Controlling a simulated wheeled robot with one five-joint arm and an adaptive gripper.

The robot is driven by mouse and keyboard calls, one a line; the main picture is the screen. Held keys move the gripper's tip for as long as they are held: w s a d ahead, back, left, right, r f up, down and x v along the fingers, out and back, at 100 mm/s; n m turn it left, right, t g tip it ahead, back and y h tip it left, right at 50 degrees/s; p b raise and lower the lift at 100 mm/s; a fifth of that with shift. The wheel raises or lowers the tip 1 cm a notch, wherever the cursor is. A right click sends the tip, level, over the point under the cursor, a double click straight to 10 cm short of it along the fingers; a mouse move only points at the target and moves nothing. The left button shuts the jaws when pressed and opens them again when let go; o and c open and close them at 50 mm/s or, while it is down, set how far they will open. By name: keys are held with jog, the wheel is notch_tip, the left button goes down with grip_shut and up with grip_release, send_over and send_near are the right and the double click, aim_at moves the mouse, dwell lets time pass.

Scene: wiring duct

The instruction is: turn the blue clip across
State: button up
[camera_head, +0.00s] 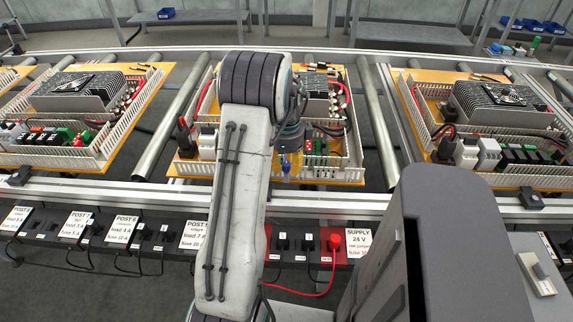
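A small blue piece, which looks like the blue clip (286,166), shows at the front wall of the middle board's wiring duct (330,172). My gripper (288,150) points down right above it, partly behind my own arm. The fingers are too small and too hidden to tell whether they are open or touching the blue piece. I cannot tell which way the clip is turned.
The middle board (184,168) lies on a roller conveyor, with similar boards at the left (120,140) and right (520,180). Green terminals (318,146) and cables stand close to my gripper. A front rail (120,193) and a row of labelled sockets (120,230) run nearer me.

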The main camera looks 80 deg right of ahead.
aim_at(287, 164)
jog(key=o, duration=0.4)
jog(key=shift+r, duration=0.1)
jog(key=shift+d, duration=0.1)
notch_tip(287, 164, up, 12)
jog(key=shift+f, duration=0.1)
dwell(0.4)
dwell(0.8)
